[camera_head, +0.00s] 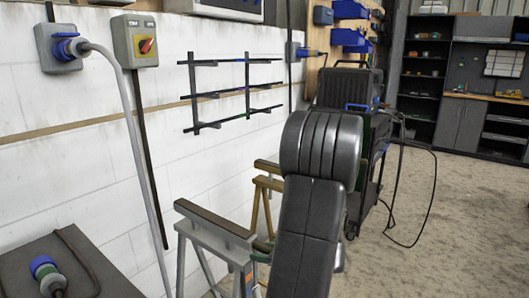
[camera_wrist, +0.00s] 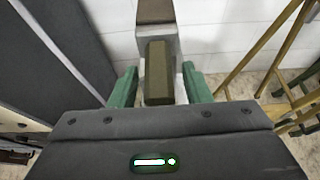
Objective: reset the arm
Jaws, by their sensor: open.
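My gripper (camera_wrist: 158,72) shows in the wrist view with its two green fingers spread apart. A brown-olive block-like beam end (camera_wrist: 158,88) shows between the fingers, with gaps on both sides. I cannot tell whether it lies between them or farther below. In the head view my dark grey arm stretches forward across the middle and hides most of the gripper.
A sawhorse (camera_head: 215,222) stands left of my arm, close to it, with another wooden trestle (camera_head: 268,183) behind. A black wall rack (camera_head: 235,92) hangs on the white wall. A wheeled cart (camera_head: 372,150) with hanging cables stands beyond my arm. Floor at right is clear.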

